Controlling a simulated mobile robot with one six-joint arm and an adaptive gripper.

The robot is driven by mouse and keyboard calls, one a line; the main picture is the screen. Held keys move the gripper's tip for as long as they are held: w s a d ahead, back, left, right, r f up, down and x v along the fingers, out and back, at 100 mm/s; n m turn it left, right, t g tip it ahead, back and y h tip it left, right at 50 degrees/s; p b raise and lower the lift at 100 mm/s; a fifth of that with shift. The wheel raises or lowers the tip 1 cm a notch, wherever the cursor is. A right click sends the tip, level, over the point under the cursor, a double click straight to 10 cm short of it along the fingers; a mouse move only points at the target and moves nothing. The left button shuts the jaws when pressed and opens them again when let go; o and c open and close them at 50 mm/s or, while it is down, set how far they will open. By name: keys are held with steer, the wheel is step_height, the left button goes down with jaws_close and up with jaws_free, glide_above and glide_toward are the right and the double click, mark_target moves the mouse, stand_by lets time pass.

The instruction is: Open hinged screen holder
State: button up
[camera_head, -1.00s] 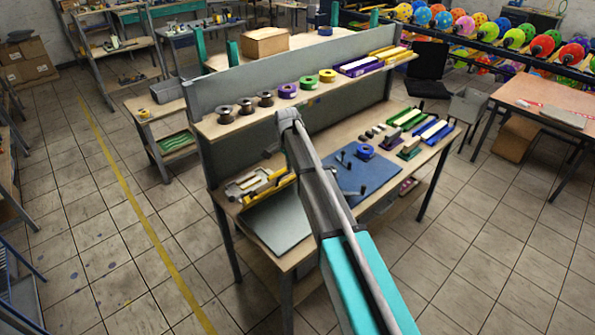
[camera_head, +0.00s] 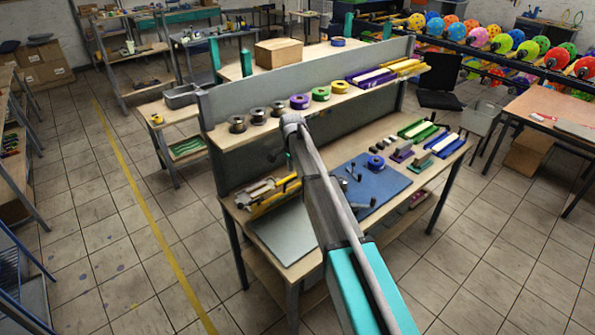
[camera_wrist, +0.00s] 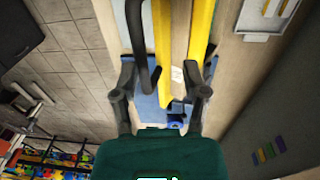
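The screen holder (camera_head: 268,195) has yellow bars and light panels and lies low at the left end of the workbench. In the wrist view, yellow bars (camera_wrist: 163,45) and a curved black handle-like bar (camera_wrist: 143,68) run up the middle of the picture. My gripper (camera_wrist: 167,78) has its two dark fingers spread wide, with the black bar and a yellow bar showing between or beyond them. I cannot tell whether either finger touches them. In the head view my arm hides the gripper and part of the bench. The holder's hinge is not clear.
The workbench (camera_head: 440,170) has a grey plate (camera_head: 282,234), a blue mat (camera_head: 384,187) and several coloured squeegee-like blocks. Spools and tape rolls stand on the raised shelf (camera_head: 215,135) behind. Balloons (camera_head: 512,40) line a rack at the back right. Tiled floor is open on the left.

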steer(key=shift+o, duration=0.9)
steer(key=shift+w+a+f, duration=0.2)
steer(key=shift+a, duration=0.15)
steer(key=shift+s+r, duration=0.1)
steer(key=shift+d, duration=0.15)
